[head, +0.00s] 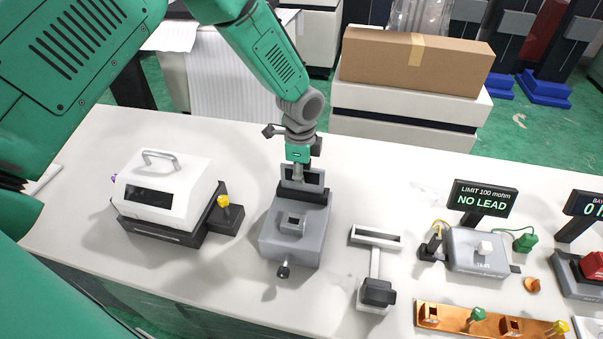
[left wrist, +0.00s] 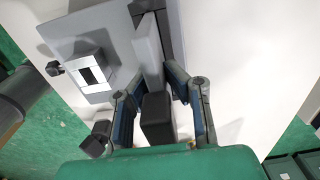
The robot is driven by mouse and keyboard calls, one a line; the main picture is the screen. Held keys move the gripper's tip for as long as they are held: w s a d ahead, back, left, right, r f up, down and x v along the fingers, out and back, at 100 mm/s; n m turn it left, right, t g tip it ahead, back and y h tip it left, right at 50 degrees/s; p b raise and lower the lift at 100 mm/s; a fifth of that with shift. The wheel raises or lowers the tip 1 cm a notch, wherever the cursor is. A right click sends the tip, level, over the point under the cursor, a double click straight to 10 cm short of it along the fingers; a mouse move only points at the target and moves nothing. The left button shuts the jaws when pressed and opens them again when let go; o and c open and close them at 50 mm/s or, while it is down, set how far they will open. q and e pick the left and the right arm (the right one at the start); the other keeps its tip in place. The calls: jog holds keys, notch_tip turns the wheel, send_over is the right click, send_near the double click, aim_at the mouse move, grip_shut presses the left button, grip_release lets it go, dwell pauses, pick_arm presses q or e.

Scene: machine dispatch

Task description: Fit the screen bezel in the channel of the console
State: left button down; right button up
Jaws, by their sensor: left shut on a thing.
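The console (head: 285,245) is a grey box on the table with a small raised window block and a knob in front. A dark channel block (head: 306,195) lies across its back. The screen bezel (head: 317,178), a grey frame with a dark opening, stands upright at that block. Its lower edge meets the channel there; how deep it sits is hidden. My left gripper (head: 298,172) is above it, shut on it. In the left wrist view, the fingers (left wrist: 162,112) are on both sides of a black block (left wrist: 156,120), beside the grey panel and dark strip. My right gripper is not in view.
A white-lidded machine (head: 165,190) stands left of the console. A pale frame on a post with a black block (head: 377,292) stands close on the right. Farther right are a tester (head: 475,250), its "NO LEAD" display (head: 482,202) and a copper strip (head: 455,316).

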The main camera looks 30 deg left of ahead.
pick_arm(q)
jog(key=shift+f+b, duration=0.55)
jog(key=shift+f, duration=0.55)
jog(key=c, duration=1.6)
grip_release()
jog(key=shift+o, duration=0.2)
jog(key=shift+r, duration=0.25)
notch_tip(320, 180, up, 12)
jog(key=shift+f, duration=0.25)
jog(key=shift+f, duration=0.1)
